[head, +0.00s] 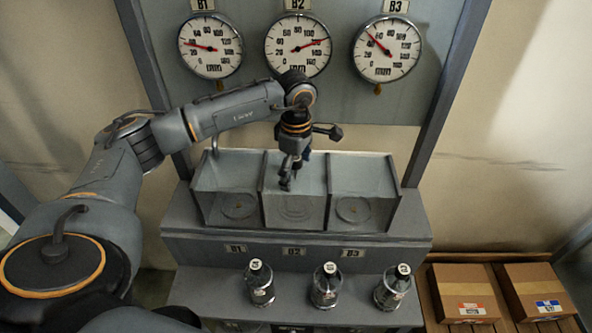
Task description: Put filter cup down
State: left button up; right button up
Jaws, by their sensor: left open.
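My left gripper (290,178) points down into the middle compartment of a grey three-part open box (262,205). Its jaws look parted, and I see nothing clearly held between them. A round ring-like shape (294,209) lies low in that middle compartment, below the fingertips. I cannot tell whether it is the filter cup or part of the box. Similar round shapes show in the left compartment (238,207) and the right compartment (353,210). No filter cup can be made out for certain. My right gripper is not in view.
Three round gauges (298,46) hang on the panel behind. Two cardboard boxes (465,292) sit at the lower right.

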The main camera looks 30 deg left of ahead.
pick_arm(q)
jog(key=shift+r, duration=0.35)
notch_tip(320, 180, up, 10)
jog(key=b, duration=0.4)
jog(key=shift+r, duration=0.7)
